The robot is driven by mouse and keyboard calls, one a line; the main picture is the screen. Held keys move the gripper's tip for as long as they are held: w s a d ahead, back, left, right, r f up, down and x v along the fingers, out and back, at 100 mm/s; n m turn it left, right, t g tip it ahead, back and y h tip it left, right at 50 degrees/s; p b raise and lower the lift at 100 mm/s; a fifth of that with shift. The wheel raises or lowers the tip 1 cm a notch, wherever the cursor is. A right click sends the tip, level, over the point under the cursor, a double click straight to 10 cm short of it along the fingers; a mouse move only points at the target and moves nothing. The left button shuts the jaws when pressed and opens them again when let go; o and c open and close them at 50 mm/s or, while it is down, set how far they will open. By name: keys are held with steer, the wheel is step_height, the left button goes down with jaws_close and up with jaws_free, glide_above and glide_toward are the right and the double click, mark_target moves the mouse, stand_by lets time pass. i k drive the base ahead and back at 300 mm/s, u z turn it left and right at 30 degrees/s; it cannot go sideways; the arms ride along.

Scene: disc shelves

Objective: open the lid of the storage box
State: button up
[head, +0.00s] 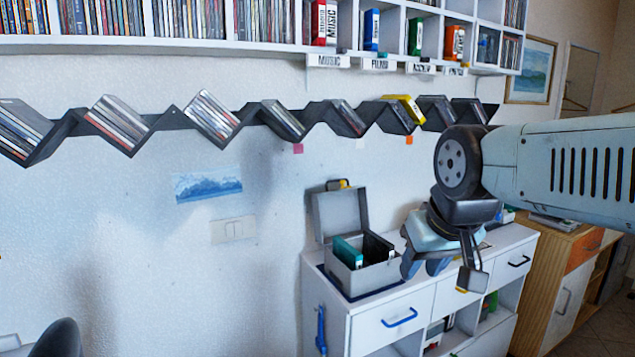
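The grey storage box (378,280) stands on the white cabinet near the wall. Its lid (341,213) is raised and stands about upright at the back of the box. Inside the box are a teal case (347,252) and a dark case (377,246). My gripper (425,268) hangs just right of the box, pointing down, apart from the lid. Its two fingers look spread, with nothing seen between them. My gripper and wrist hide part of the cabinet top behind them.
The white cabinet (378,325) has drawers with dark and blue handles. A zigzag disc shelf (160,122) runs along the wall above, under a white shelf (200,44) full of discs. A wooden cabinet (565,300) stands at the right.

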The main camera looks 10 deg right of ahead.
mark_target(344, 213)
steer(key=i, duration=0.85)
